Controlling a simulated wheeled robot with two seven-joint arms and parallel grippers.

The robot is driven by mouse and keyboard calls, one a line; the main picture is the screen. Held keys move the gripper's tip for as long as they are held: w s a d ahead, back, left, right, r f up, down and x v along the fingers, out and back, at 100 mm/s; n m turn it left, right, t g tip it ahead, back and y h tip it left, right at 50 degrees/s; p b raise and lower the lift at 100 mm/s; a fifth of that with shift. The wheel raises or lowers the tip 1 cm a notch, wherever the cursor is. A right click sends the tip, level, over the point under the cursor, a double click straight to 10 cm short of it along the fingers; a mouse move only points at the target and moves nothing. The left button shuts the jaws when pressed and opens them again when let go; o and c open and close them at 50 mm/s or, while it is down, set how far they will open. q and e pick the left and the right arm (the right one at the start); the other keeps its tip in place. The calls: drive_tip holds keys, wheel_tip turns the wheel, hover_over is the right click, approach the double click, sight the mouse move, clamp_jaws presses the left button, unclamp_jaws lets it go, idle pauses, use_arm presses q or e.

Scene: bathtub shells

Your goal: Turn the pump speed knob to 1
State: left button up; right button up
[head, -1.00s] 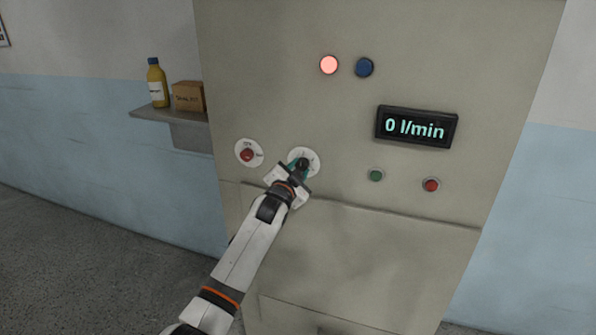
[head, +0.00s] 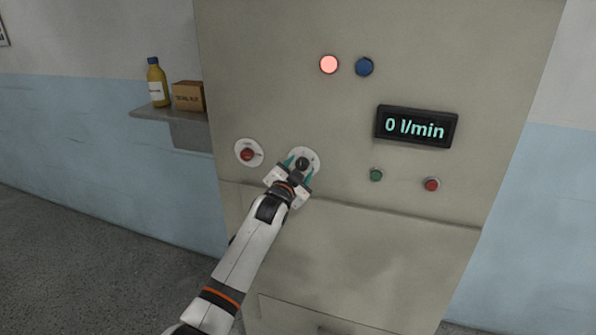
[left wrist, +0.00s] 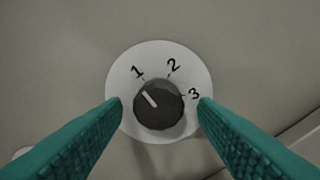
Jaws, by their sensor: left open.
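The pump speed knob (head: 302,163) is a dark round knob on a white dial plate on the grey panel. In the left wrist view the knob (left wrist: 160,108) sits on its dial (left wrist: 158,52) marked 1, 2 and 3. Its white pointer line points up and left, roughly toward the 1 but a little to its left. My left gripper (head: 298,169) is open at the dial. Its teal fingers stand on either side of the knob, with gaps between them and it. My right gripper is not in view.
A red knob (head: 247,154) on a white plate is left of the dial. A display (head: 416,127) reads 0 l/min. A lit red lamp (head: 329,64), a blue button (head: 364,67), a green button (head: 376,175) and a red button (head: 431,184) are on the panel. A shelf (head: 165,115) is at left.

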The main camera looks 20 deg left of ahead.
use_arm(q)
drive_tip(key=shift+s, duration=0.1)
drive_tip(key=s+b, duration=0.3)
drive_tip(key=s, duration=0.8)
drive_tip(key=shift+s+a, duration=0.2)
drive_tip(key=shift+s, duration=0.2)
